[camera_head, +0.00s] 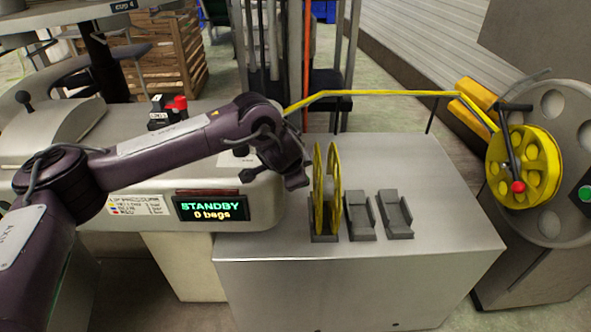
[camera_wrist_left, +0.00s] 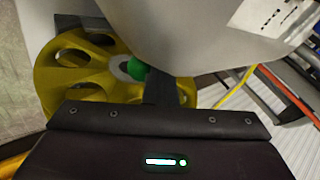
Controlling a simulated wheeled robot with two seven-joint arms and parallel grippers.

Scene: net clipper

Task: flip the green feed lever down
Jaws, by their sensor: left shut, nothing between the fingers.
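The green lever knob (camera_wrist_left: 138,66) shows in the left wrist view, beside the grey machine housing and in front of a yellow wheel. In the head view I cannot see it; my left gripper and wrist may hide it. My left gripper (camera_head: 297,182) is shut and empty, at the right end of the bagging machine and just left of the yellow reel. In the wrist view its dark fingers (camera_wrist_left: 160,90) reach up close to the green knob. I cannot tell whether they touch it. My right gripper is not in view.
A yellow reel (camera_head: 327,190) stands upright on the metal cabinet (camera_head: 430,165), with two empty grey holders (camera_head: 395,214) to its right. The display (camera_head: 211,207) reads STANDBY, 0 bags. A yellow wheel with a red-knobbed crank (camera_head: 522,165) stands far right.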

